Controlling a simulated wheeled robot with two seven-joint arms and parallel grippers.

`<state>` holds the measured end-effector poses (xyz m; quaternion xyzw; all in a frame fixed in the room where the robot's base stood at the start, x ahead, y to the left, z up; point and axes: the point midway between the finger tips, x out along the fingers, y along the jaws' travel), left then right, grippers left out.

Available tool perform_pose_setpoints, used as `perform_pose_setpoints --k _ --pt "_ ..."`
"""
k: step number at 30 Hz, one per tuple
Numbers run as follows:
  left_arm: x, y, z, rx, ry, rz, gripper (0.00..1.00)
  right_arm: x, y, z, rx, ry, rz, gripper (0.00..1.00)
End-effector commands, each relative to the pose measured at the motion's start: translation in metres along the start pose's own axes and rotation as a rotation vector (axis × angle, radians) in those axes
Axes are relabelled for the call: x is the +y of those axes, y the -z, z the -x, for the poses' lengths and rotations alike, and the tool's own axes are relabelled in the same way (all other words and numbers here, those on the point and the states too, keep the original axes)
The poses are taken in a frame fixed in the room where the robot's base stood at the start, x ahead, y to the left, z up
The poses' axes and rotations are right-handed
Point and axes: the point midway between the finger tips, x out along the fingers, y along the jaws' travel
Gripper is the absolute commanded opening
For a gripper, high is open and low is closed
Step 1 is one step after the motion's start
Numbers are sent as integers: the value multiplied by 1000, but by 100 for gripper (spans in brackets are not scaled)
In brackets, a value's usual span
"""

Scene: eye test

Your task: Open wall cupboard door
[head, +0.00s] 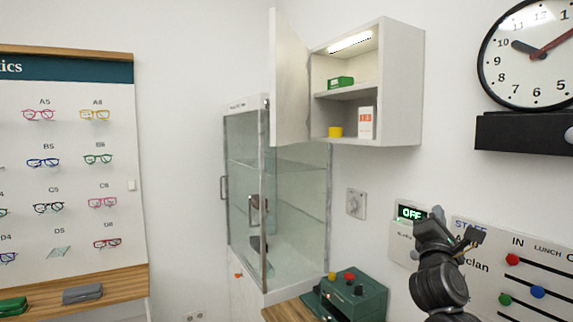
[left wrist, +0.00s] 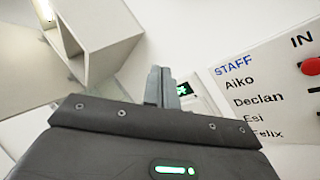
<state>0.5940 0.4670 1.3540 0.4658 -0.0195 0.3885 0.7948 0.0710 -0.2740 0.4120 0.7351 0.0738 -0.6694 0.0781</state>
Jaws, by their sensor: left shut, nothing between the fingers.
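The wall cupboard (head: 401,85) is a white box high on the wall, and it also shows in the left wrist view (left wrist: 107,38). Its door (head: 290,85) stands open, swung out from the left side. Inside are a green box (head: 340,83), a yellow cylinder (head: 335,132) and a white carton (head: 366,123). My left gripper (head: 472,236) is below and to the right of the cupboard, apart from it, in front of the wall. Its fingers (left wrist: 163,86) are together and empty in the left wrist view. My right gripper is not in view.
A glass cabinet (head: 245,185) stands below and left of the cupboard. A green box with knobs (head: 352,298) sits on the counter. An OFF display (head: 411,212), a staff board (head: 510,270) and a clock (head: 527,55) are on the wall. A glasses rack (head: 65,150) hangs at left.

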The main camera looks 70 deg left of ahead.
Motion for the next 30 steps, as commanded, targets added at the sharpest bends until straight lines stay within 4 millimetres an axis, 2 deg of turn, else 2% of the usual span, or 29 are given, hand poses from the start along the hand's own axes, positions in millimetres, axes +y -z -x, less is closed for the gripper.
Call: perform_pose_setpoints --k 1,6,12,15,18,21,25,30 --pt "36 -7 -16 29 -91 150 0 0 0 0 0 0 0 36" --pt "141 -8 -44 99 -386 658 0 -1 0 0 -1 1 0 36" --pt "250 2 -46 117 -730 1237 0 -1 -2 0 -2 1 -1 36" --pt "292 9 -38 108 -891 1497 0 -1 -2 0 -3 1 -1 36" --pt "324 14 -27 92 -1031 1709 0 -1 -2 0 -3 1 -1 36" --pt "347 18 -17 74 -1140 1866 0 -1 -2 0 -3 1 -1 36" --pt "362 21 -8 58 -1226 1983 0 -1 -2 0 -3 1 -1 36" --pt "368 22 -4 51 -1260 2026 0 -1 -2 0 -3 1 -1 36"
